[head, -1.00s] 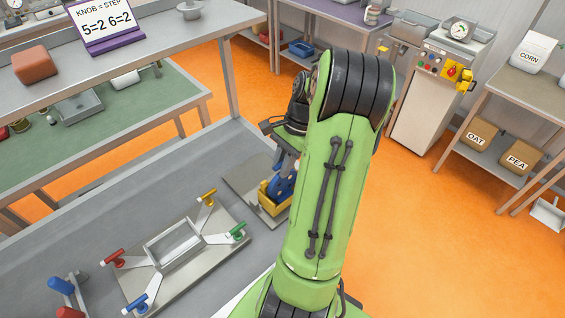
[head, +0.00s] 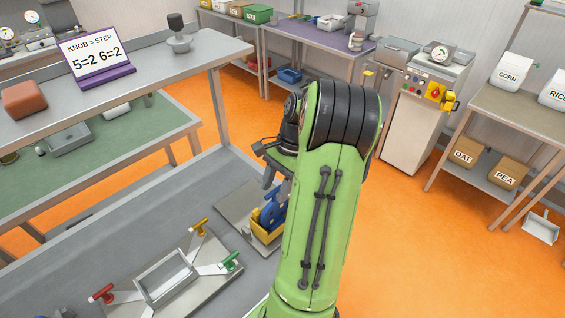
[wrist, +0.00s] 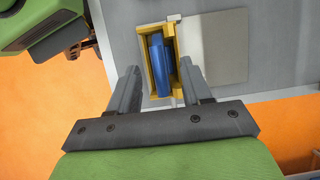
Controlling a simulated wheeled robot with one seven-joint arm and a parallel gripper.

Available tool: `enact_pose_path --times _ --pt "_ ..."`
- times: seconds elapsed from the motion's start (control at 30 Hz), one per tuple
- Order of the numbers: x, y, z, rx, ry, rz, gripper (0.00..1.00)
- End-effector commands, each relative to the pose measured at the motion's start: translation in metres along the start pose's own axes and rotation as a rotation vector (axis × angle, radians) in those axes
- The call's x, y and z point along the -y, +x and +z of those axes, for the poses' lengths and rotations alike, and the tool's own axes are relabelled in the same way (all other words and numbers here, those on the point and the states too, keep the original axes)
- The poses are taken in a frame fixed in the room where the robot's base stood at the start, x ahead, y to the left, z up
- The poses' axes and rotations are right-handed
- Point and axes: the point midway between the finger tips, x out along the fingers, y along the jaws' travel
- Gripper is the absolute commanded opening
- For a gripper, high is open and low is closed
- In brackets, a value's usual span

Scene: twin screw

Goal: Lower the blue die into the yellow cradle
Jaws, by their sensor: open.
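The blue die (head: 270,212) sits in the yellow cradle (head: 265,236), its rounded upper part rising above the cradle's walls. In the wrist view the die (wrist: 159,62) lies inside the yellow frame of the cradle (wrist: 148,80). My gripper (wrist: 160,66) is open and empty, its two fingers apart to either side of the die in that picture. The fingers look nearer the camera than the die. In the head view my green arm hides part of the cradle and the gripper's fingertips. I cannot tell whether the die is fully seated.
The cradle stands on a pale plate (head: 236,216) on the grey bench. To its left is a metal frame fixture (head: 165,281) with red, yellow and green handles. Behind are a shelf with a sign (head: 97,58) and a purple-topped table (head: 318,38). Orange floor lies open to the right.

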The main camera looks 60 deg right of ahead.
Motion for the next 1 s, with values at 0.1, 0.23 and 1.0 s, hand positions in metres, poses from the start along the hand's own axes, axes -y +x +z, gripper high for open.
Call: enact_pose_path --times 0.1,0.23,1.0 --pt "0.001 -0.041 0.001 -0.005 0.001 -0.005 0.49" --pt "0.0 -0.08 0.001 -0.004 0.002 -0.005 0.49" --pt "0.0 -0.134 0.001 -0.001 0.001 -0.001 0.49"
